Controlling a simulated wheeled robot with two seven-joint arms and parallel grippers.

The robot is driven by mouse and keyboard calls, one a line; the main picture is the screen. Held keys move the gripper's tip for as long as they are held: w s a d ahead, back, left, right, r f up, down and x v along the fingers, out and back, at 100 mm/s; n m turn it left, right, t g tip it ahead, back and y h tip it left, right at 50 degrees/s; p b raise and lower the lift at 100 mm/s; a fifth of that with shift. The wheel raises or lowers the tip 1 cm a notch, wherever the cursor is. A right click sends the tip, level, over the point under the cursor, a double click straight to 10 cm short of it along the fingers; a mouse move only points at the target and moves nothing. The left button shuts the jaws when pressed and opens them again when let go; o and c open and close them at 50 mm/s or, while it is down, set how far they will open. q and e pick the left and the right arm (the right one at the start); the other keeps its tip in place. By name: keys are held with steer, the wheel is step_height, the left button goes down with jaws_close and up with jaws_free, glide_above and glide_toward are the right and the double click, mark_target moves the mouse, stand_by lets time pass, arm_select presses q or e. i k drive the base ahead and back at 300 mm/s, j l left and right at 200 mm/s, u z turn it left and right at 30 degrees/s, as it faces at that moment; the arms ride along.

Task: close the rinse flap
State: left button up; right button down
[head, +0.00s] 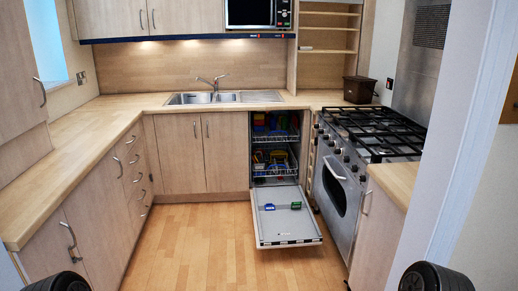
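The dishwasher below the counter, right of the sink, stands open. Its door (283,226), which I take to be the rinse flap, is folded down and lies roughly flat above the floor, inner face up. A small blue piece (269,207) and a small green piece (296,205) are on that inner face; I cannot tell whether they are loose or part of it. Inside, an upper rack (275,137) and a lower rack (275,168) hold colourful items and sit within the cabinet. Neither gripper is in view; only dark rounded parts of mine show at the bottom corners.
The range cooker (341,188) stands close to the door's right side. Closed cabinets (178,152) are to the left of the dishwasher. The wooden floor (195,245) left of and before the door is clear. A white wall edge (446,150) stands at near right.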

mark_target(297, 206)
steer(key=i, duration=4.05)
steer(key=u, duration=0.3)
